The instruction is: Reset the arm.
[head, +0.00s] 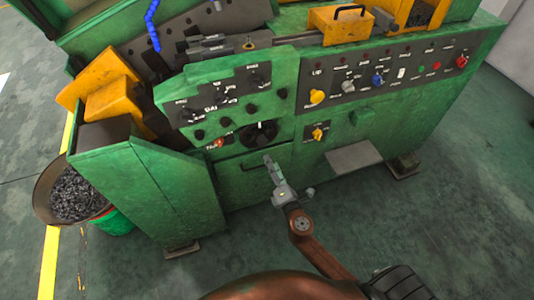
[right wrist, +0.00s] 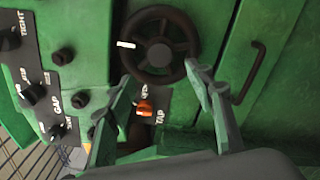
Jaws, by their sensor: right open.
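My right gripper (head: 268,160) is in front of the green machine (head: 240,178), below a black handwheel (head: 258,134). In the right wrist view its two fingers (right wrist: 162,82) are spread apart with nothing held between them. The handwheel (right wrist: 162,42) shows just beyond the fingertips there; whether they touch it I cannot tell. An orange-red knob (right wrist: 143,107) appears between the fingers and also sits left of the wheel in the head view (head: 218,143). My left gripper is not in view.
The machine's panel carries black knobs (head: 222,95), a yellow knob (head: 317,97), a blue knob (head: 377,80) and a red button (head: 462,62). A bin of dark metal pieces (head: 38,190) stands at the left by a yellow floor line (head: 52,255). The floor (head: 455,190) at the right is clear.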

